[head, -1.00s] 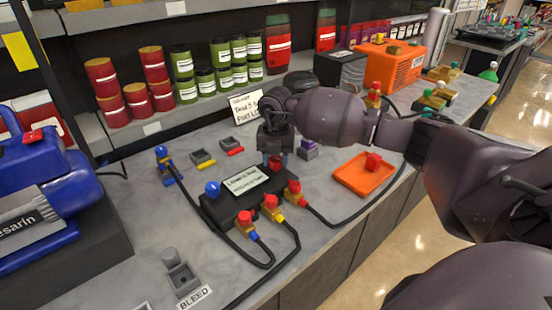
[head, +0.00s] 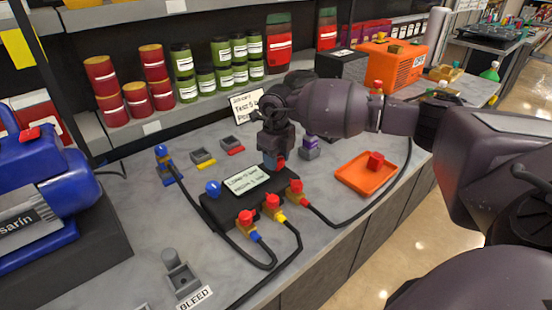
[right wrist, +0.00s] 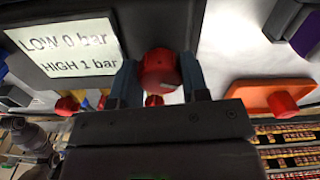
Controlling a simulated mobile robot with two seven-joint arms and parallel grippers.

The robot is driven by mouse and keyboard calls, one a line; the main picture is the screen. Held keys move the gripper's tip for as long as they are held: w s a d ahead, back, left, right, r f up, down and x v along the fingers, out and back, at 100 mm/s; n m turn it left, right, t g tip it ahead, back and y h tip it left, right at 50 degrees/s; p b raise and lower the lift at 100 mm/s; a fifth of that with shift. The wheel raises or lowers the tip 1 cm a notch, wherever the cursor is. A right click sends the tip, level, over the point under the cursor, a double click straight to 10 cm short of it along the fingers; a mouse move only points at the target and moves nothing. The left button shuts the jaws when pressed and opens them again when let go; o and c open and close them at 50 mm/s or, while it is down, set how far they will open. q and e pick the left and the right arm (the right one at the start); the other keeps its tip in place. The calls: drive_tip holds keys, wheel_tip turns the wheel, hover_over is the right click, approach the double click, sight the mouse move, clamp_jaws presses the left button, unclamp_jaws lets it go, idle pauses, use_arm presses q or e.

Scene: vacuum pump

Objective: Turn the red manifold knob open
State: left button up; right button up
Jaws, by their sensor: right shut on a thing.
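The black manifold block (head: 218,213) sits on the grey bench, with a white label (head: 255,179) on top reading LOW 0 bar, HIGH 1 bar. A blue knob (head: 213,188) is at its left end. The red manifold knob (right wrist: 158,72) is at the other end, between the two fingers of my right gripper (right wrist: 160,85). In the head view my right gripper (head: 274,162) comes down on that knob from above and mostly hides it. Its fingers are shut on the knob. My left gripper is in neither view.
Red-topped hose fittings (head: 272,201) line the manifold's front, with black hoses looping over the bench. An orange tray (head: 358,183) holding a red knob (head: 375,160) lies to the right. A blue pump (head: 50,190) stands left. A BLEED fitting (head: 181,275) is at the front.

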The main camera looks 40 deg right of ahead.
drive_tip(key=n, duration=0.2)
drive_tip(key=shift+n, duration=0.3)
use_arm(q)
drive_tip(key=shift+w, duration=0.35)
use_arm(e)
drive_tip(key=shift+n, duration=0.4)
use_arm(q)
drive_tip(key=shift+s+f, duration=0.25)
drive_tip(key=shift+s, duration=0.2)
